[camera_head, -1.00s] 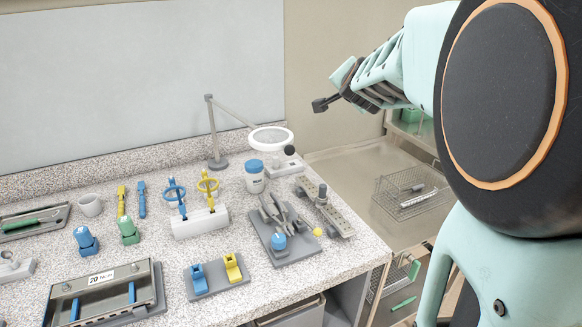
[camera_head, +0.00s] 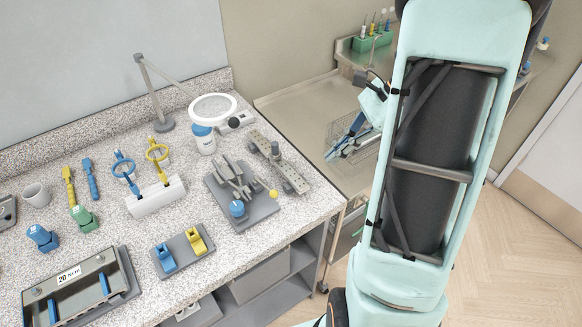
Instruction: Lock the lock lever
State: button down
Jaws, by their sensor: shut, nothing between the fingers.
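I cannot tell for certain which part is the lock lever. One candidate is the metal clamp with a blue knob (camera_head: 237,209) on a grey base plate near the bench's right edge. A small plate carries a blue lever (camera_head: 165,257) and a yellow lever (camera_head: 195,240). My gripper (camera_head: 362,77) is small, dark and partly hidden behind my arm. It is shut and empty, above the metal side counter, apart from the bench fixtures.
A magnifier lamp (camera_head: 213,107) and a white jar with a blue lid (camera_head: 203,139) stand behind the clamp. A white block with ring-topped tools (camera_head: 157,196) is left of it. A wire basket (camera_head: 340,128) sits on the side counter (camera_head: 300,108). Open floor (camera_head: 495,265) lies right.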

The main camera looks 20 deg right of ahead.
jog(key=s+y, duration=0.1)
send_near(265, 187)
jog(key=d+f, duration=0.1)
jog(key=s+d+f, duration=0.2)
jog(key=f, duration=0.1)
jog(key=shift+s+d+f, duration=0.1)
jog(key=shift+s+d, duration=0.1)
jog(key=shift+s, duration=0.05)
jog(key=a, duration=0.1)
jog(key=a+f+p, duration=0.1)
jog(key=a, duration=0.1)
jog(key=shift+w+a, duration=0.2)
jog(key=shift+w, duration=0.05)
jog(key=shift+w+a+f, duration=0.1)
jog(key=shift+a+f, duration=0.15)
jog(key=shift+a, duration=0.3)
jog(key=shift+a+f+m, duration=0.1)
jog(key=shift+a+m, duration=0.45)
jog(key=shift+m, duration=0.05)
jog(key=shift+s+a, duration=0.55)
jog(key=shift+s, duration=0.05)
jog(key=shift+w+d, duration=0.1)
